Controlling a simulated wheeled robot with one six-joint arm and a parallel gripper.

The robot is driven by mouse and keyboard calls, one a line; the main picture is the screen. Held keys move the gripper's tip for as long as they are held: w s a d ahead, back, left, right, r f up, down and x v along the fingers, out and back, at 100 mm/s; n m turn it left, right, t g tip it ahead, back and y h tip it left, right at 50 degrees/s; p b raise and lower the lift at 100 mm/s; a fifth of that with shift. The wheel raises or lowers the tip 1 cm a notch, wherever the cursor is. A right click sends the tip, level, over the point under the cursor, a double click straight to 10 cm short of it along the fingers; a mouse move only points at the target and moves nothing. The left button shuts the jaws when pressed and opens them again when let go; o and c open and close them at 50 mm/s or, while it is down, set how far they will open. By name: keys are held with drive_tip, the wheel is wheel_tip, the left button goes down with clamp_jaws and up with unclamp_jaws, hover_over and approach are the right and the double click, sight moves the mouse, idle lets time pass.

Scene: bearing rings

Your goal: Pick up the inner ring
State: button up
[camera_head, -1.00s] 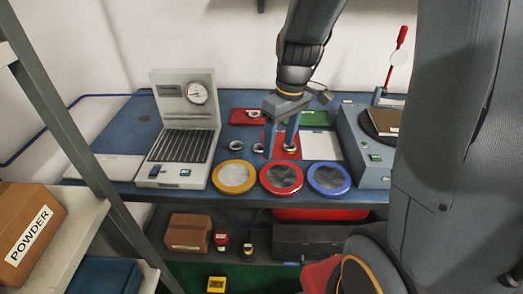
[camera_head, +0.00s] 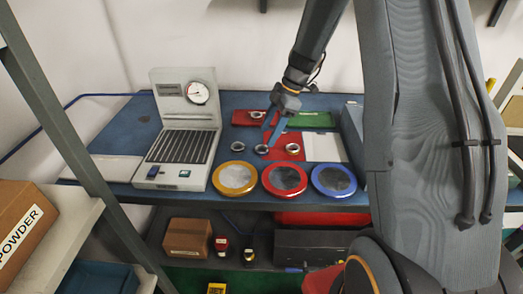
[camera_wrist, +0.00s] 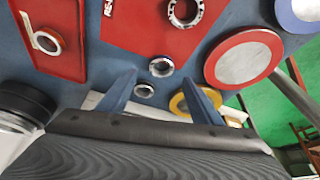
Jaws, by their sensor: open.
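Small metal rings lie on the blue bench; I cannot tell for sure which is the inner ring. One plain ring (camera_head: 261,149) lies on the bare blue top, left of the red mat; in the wrist view this ring (camera_wrist: 161,67) shows between my fingertips. A smaller-looking ring (camera_wrist: 145,90) lies beside it, at left in the head view (camera_head: 238,147). A wider ring with pockets (camera_wrist: 185,12) lies on the red mat (camera_head: 285,137). My gripper (camera_head: 270,141) is open and empty, pointing down just above the middle ring; its fingers (camera_wrist: 162,80) show in the wrist view.
Another ring sits in a red tray (camera_head: 240,118) at the back. Yellow (camera_head: 235,178), red (camera_head: 285,179) and blue (camera_head: 333,180) rimmed discs line the front edge. A gauge unit (camera_head: 180,145) stands left.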

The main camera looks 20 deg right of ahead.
drive_tip(key=shift+p+x, duration=1)
drive_tip(key=shift+x, duration=1.7)
drive_tip(key=shift+s+d, duration=0.15)
drive_tip(key=shift+d, duration=0.05)
drive_tip(key=shift+c, duration=0.4)
drive_tip(key=c, duration=1.1)
